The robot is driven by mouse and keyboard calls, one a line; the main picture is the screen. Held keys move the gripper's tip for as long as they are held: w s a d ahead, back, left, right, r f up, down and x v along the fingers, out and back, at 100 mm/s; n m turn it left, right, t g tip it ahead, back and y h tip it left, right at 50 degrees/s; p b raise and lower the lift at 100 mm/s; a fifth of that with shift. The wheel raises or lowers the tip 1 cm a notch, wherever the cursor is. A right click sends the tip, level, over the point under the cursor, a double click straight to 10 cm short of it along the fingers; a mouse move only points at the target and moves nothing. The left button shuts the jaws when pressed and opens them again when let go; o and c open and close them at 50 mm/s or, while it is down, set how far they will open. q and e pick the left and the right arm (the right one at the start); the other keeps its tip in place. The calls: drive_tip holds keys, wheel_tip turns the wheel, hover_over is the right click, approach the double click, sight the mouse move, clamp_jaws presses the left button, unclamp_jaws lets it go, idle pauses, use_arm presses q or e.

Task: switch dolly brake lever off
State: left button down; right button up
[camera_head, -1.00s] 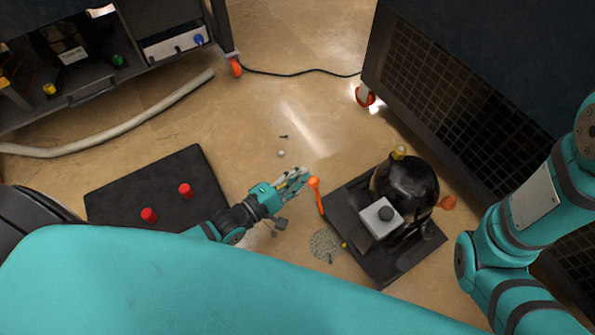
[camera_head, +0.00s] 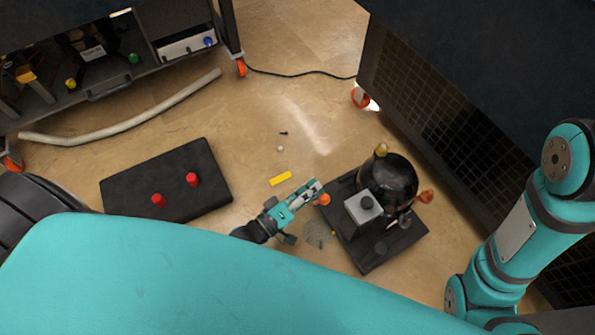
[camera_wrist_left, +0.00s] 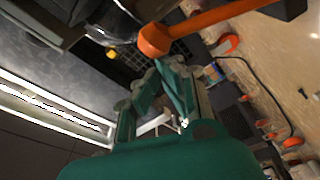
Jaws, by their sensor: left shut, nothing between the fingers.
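The dolly (camera_head: 398,244) is a dark square platform on the floor, carrying a black vacuum pump (camera_head: 392,178). The orange brake lever (camera_head: 324,200) shows at the dolly's left edge in the head view, seen small and mostly as a rounded end. In the left wrist view the lever (camera_wrist_left: 210,23) is a long orange bar with a thick round end, crossing the top just beyond the fingers. My left gripper (camera_head: 316,186) is shut and empty beside the lever; contact is unclear. It also shows in the left wrist view (camera_wrist_left: 168,72). My right gripper is out of view.
A black mat (camera_head: 170,180) with two red knobs lies further left. A grey debris patch (camera_head: 317,233) lies by the dolly. A cabinet (camera_head: 440,110) with a grille stands behind right.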

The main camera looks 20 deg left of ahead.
use_arm(q)
wheel_tip(320, 180, up, 10)
idle(0.7)
idle(0.4)
